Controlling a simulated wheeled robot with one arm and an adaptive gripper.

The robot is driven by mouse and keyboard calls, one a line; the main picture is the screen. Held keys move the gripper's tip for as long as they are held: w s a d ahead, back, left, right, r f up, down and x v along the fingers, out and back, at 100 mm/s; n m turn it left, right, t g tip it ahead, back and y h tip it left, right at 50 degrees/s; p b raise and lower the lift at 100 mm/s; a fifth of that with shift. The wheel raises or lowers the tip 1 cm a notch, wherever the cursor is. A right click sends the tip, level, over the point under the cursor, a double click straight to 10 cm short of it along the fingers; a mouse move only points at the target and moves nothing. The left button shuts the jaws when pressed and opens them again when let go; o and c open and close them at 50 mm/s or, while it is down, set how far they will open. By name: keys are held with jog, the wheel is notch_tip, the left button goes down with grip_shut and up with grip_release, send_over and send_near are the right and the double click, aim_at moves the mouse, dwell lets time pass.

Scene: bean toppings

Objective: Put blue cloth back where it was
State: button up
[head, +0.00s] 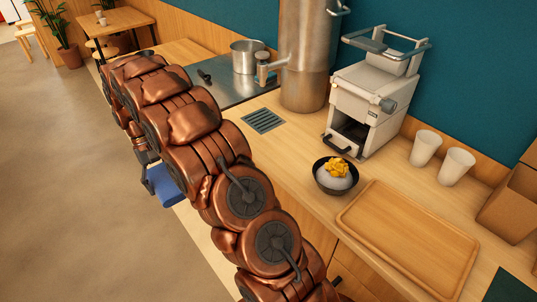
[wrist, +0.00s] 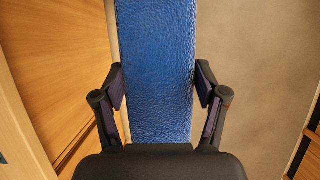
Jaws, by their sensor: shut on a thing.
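The blue cloth (wrist: 155,70) fills the middle of the wrist view as a long textured strip between the two fingers. My gripper (wrist: 158,88) is shut on it, one finger on each side. In the head view a part of the blue cloth (head: 166,186) shows to the left of my copper arm, beside the counter's front edge and over the floor. My arm hides most of the gripper there. The cloth's far end runs out of the wrist view.
The counter holds a black bowl (head: 335,178) with yellow topping, a wooden tray (head: 408,240), white cups (head: 425,148), a machine (head: 368,105), a steel dispenser (head: 303,60) and a pot (head: 247,57). A drain grate (head: 263,120) lies in the countertop. Open floor (head: 75,200) is at left.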

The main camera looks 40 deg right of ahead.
jog(key=w+d+m+t+y+b, duration=0.1)
jog(key=d+m+y+b, duration=0.15)
jog(key=d+m, duration=0.6)
notch_tip(320, 180, up, 3)
jog(key=m+t+h+b, duration=0.4)
jog(key=m+t+b, duration=0.4)
jog(key=m, duration=1.9)
send_over(275, 153)
jog(key=s, duration=0.1)
jog(key=shift+y, duration=0.25)
jog(key=shift+s+a+f+p, duration=0.1)
jog(key=shift+f+p, duration=0.3)
jog(key=shift+f, duration=2.15)
jog(key=shift+a+f+p, duration=0.1)
jog(key=shift+f+p, duration=0.25)
jog(key=shift+f, duration=2.15)
jog(key=shift+f, duration=0.1)
jog(key=o, duration=1.1)
